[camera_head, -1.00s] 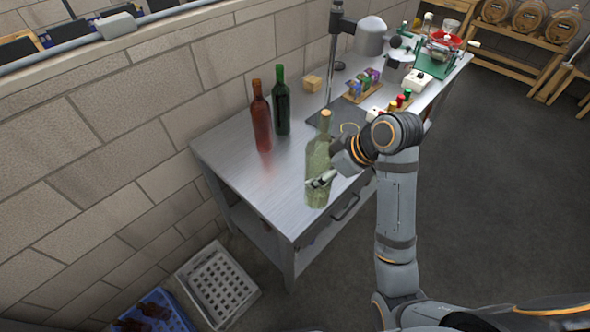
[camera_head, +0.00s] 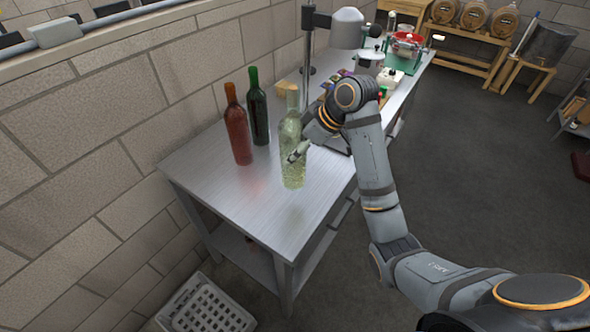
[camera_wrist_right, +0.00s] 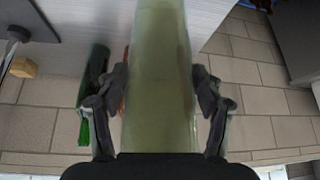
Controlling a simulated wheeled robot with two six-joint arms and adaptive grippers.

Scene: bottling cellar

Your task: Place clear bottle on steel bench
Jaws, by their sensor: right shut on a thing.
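The clear bottle (camera_head: 292,165) is upright over the steel bench, with a pale greenish tint. My right gripper (camera_head: 299,152) is shut on its body from the right side. In the right wrist view the bottle (camera_wrist_right: 160,75) stands between the two fingers of the gripper (camera_wrist_right: 160,100). Whether the bottle's base touches the bench top is hard to tell. The steel bench (camera_head: 240,200) has a bare brushed top at its near end. My left gripper is not in view.
A red-brown bottle (camera_head: 238,130) and a dark green bottle (camera_head: 258,110) stand close on the left. A stand (camera_head: 308,50) and small items are farther back. A light crate (camera_head: 205,308) is on the floor. The bench's near corner is clear.

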